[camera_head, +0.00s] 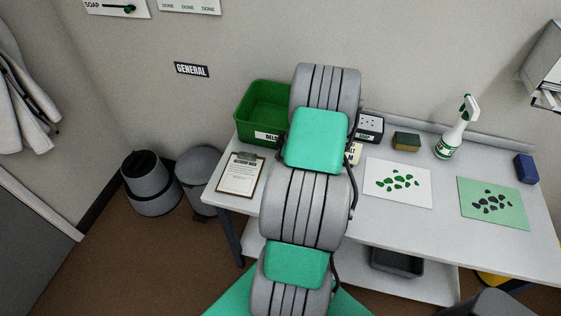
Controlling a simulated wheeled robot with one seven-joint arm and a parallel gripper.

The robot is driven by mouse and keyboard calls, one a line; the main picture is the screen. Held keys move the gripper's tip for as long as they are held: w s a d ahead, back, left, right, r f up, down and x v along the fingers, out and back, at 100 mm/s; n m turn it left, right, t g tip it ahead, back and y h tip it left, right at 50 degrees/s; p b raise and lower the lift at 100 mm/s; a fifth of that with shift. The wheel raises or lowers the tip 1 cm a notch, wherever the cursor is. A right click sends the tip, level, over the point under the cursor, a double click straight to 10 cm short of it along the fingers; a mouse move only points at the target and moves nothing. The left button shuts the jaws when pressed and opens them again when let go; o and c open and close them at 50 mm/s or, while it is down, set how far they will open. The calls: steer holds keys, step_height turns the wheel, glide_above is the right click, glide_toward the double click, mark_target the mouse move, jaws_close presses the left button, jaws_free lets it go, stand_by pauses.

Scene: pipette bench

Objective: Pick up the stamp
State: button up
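No object in the head view can be clearly made out as the stamp. A small black and white item (371,127) with dark dots on top sits at the back of the white table (390,220), just right of my arm, and I cannot tell what it is. A dark blue block (525,168) stands at the table's right end; its kind is also unclear. My grey and green arm rises through the middle of the view and hides part of the table. My gripper does not show.
A green bin (262,108) and a clipboard (241,174) are on the table's left. A sponge (406,141), spray bottle (452,133), white sheet (397,183) and green sheet (493,203) lie right. Two grey bins (151,187) (198,172) stand on the floor.

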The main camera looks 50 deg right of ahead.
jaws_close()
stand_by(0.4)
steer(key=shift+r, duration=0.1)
